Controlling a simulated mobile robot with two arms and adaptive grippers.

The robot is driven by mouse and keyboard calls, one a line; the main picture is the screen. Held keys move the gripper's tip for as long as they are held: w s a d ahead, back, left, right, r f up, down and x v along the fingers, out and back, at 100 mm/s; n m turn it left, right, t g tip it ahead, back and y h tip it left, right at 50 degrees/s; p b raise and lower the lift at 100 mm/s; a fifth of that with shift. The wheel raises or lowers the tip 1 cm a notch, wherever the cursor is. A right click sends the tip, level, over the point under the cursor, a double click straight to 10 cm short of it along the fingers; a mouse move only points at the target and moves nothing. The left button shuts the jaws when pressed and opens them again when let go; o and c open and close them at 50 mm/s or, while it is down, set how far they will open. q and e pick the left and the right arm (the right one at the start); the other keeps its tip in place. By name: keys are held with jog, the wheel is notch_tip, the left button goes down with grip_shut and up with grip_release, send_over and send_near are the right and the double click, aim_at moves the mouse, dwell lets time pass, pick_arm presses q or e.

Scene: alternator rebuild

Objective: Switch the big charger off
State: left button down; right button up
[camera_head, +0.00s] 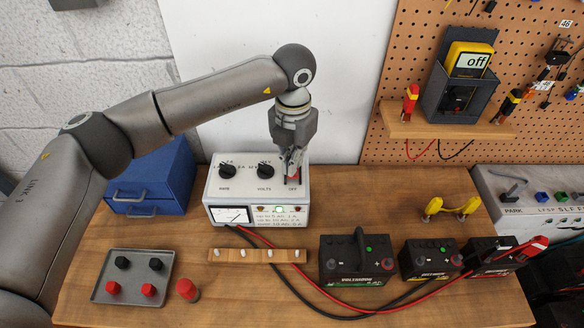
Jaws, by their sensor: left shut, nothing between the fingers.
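The big charger (215,186) is a white box at the back middle of the wooden bench. It has two black knobs on its sloped top, a needle meter (230,214) and a lit green lamp (280,210) on its front. A switch at the top right, marked OFF (293,188), is mostly hidden behind my gripper. My left gripper (292,172) points down with its fingers shut and empty, at that switch. Whether the fingers touch it I cannot tell. My right gripper is not in view.
Black batteries (355,262) stand to the right, with red and black cables in front. A grey tray (100,292) with terminal caps lies front left, a blue box (150,178) behind it. A wooden strip (240,255) lies before the charger.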

pick_arm(q)
jog(key=shift+f+b, duration=0.6)
jog(key=shift+f, duration=0.15)
jog(key=shift+f+b, duration=0.35)
jog(key=shift+f, duration=0.05)
dwell(0.3)
jog(key=shift+r+p, duration=1.35)
jog(key=shift+r, duration=2.2)
jog(key=shift+s+f, duration=0.1)
